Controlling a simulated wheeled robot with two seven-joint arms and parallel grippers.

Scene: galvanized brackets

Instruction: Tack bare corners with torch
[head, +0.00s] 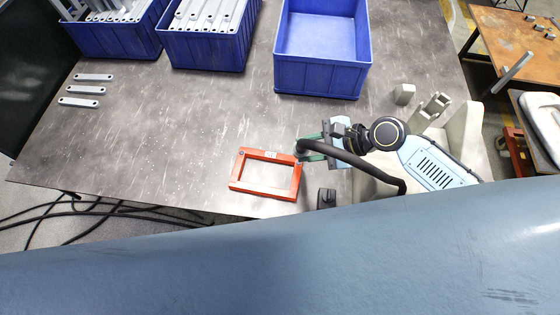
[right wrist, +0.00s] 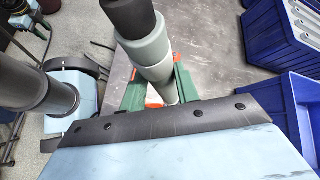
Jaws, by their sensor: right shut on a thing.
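An orange-red rectangular frame (head: 236,170) lies flat near the table's front edge. A small white label shows on its far bar; the state of its corners is too small to tell. My right gripper (head: 312,148), with green fingers, is shut on the torch (right wrist: 145,47) beside the frame's far right corner. The torch is a grey and black cylinder with a black hose. In the right wrist view the green fingers (right wrist: 158,92) flank its narrow end, with orange just behind it. Whether the tip touches the frame is hidden.
Three blue bins (head: 318,78) stand along the back; two hold grey brackets and the right one looks empty. Three loose brackets (head: 85,89) lie at the left. A small dark block (head: 326,198) stands right of the frame. The table's middle is clear.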

